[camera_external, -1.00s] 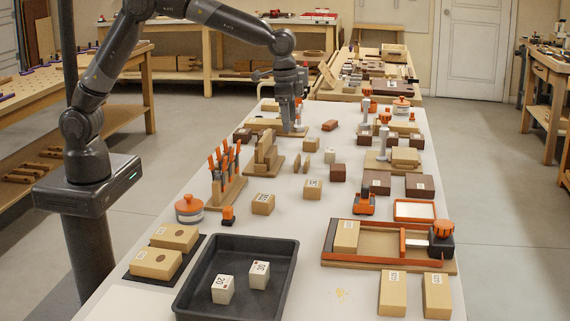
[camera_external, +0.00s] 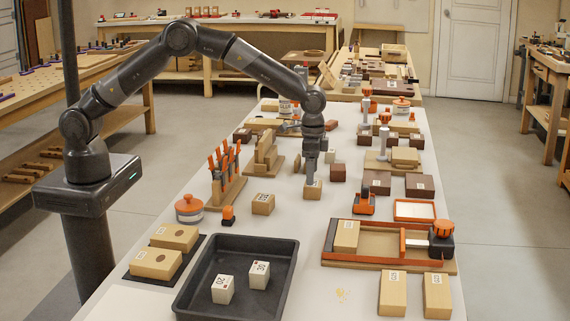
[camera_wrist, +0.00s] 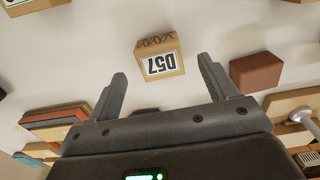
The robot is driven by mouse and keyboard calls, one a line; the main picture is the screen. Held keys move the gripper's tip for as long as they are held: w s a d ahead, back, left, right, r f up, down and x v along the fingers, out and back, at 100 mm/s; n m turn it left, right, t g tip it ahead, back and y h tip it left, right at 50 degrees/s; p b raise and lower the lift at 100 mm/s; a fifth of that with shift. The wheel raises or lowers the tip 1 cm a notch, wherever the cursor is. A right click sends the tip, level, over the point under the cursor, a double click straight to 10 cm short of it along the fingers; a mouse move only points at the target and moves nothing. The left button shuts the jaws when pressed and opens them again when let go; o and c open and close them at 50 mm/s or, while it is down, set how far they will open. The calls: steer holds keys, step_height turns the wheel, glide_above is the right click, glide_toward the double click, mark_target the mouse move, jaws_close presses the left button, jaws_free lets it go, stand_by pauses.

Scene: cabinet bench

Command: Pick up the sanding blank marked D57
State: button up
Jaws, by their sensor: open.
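The sanding blank marked D57 (camera_wrist: 159,58) is a small tan wooden block with a white label, upside down in the wrist view. It stands on the white bench top and also shows in the external view (camera_external: 312,191), partly covered by my gripper (camera_external: 311,174). In the wrist view my gripper (camera_wrist: 165,80) has its two fingers spread wide and nothing between them. The block appears just beyond the fingertips, between their lines. I cannot tell the exact height gap.
A dark brown block (camera_wrist: 256,71) lies right of the blank in the wrist view. Another labelled tan block (camera_external: 263,204) stands to the left in the external view, near the chisel rack (camera_external: 229,188). A black tray (camera_external: 190,288) with two white cubes lies nearer the camera.

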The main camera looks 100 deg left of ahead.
mark_target(313, 189)
step_height(313, 189, down, 5)
steer(key=shift+f, duration=0.1)
steer(key=shift+c, duration=0.6)
steer(key=c, duration=1)
steer(key=shift+o, duration=0.2)
steer(key=shift+r, duration=0.25)
